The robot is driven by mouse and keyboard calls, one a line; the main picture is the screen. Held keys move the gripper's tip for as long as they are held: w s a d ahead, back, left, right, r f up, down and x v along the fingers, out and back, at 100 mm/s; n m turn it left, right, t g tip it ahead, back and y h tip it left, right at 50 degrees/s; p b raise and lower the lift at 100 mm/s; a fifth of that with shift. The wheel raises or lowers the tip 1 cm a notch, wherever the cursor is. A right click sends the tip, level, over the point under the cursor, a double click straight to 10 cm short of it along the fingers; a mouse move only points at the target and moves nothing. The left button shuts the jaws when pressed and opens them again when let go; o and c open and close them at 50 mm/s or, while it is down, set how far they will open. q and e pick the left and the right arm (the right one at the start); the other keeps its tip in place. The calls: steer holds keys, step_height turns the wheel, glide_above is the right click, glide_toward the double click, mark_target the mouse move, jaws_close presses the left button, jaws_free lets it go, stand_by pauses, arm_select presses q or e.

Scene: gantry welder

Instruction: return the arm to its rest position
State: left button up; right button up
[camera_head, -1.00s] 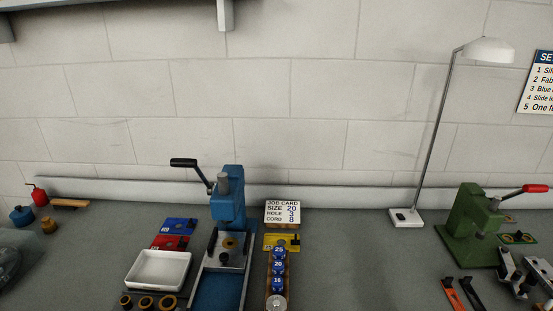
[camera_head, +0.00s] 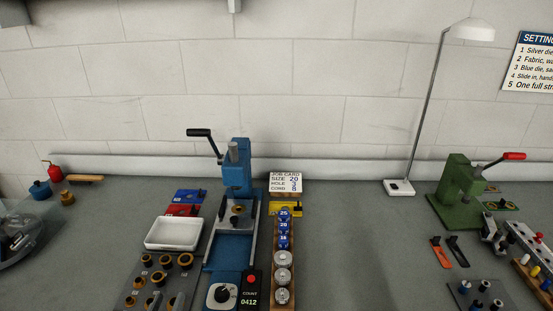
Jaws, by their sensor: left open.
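My right gripper is not in view.
Brass rings (camera_head: 165,261) lie in front of the tray. A counter (camera_head: 250,290) and a rack of blue and silver dies (camera_head: 284,258) stand by the press. A green press (camera_head: 458,190) and lamp (camera_head: 399,187) stand right.

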arm_select(q)
steer(key=s+a+n+y, duration=0.1)
steer(key=a+n, duration=0.1)
steer(key=n, duration=0.1)
steer(key=s+a+r+n+y, duration=0.1)
steer(key=a+n+y, duration=0.1)
steer(key=n, duration=0.1)
steer(key=s+a+n+g+y, duration=0.1)
steer(key=a+n+y, duration=0.1)
steer(key=n, duration=0.1)
steer(key=shift+r, duration=0.25)
steer(key=s+a+f+n+g+y, duration=0.1)
steer(key=s+a+n+g+y, duration=0.3)
steer(key=n, duration=0.7)
steer(key=s+d+f+n+g+h, duration=0.25)
steer(key=s+n+g, duration=0.25)
steer(key=s+n, duration=0.3)
steer(key=s+d+f+n+g+h, duration=0.1)
steer(key=s+d+n+g+h, duration=0.2)
steer(key=s+n, duration=0.45)
step_height(320, 180, down, 24)
steer(key=s+a+m+g, duration=0.1)
steer(key=s+a+g, duration=0.1)
steer(key=g, duration=0.1)
steer(key=s+d+f+g+h, duration=0.1)
steer(key=s+f, duration=1.4)
steer(key=f, duration=0.2)
steer(key=shift+s+d, duration=0.2)
steer(key=shift+s, duration=0.15)
